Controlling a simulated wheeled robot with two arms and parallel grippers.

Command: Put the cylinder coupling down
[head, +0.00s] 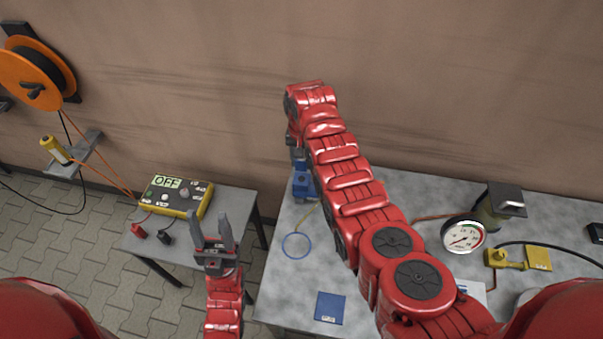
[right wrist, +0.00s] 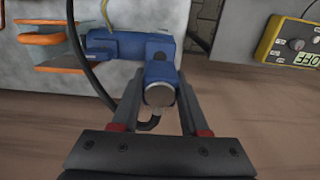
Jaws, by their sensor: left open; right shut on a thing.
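The cylinder coupling (right wrist: 160,82) is a blue piece with a pale round end between the fingers of my right gripper (right wrist: 160,112), which is shut on it. A blue body (right wrist: 118,45) lies directly behind it; I cannot tell whether they are joined. In the head view, blue parts (head: 304,184) show at the back left edge of the grey table, beside my right gripper (head: 296,150), mostly hidden by my right arm. Whether the coupling touches the table is unclear. My left gripper (head: 212,232) is open and empty, in front of the small side table.
The grey table (head: 290,265) bears a blue ring (head: 296,246), a blue square (head: 329,307), a gauge (head: 463,236) and a yellow block (head: 538,258). A yellow meter (head: 176,196) stands on the side table. Orange parts (right wrist: 55,57) and a black hose (right wrist: 84,62) lie near the coupling.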

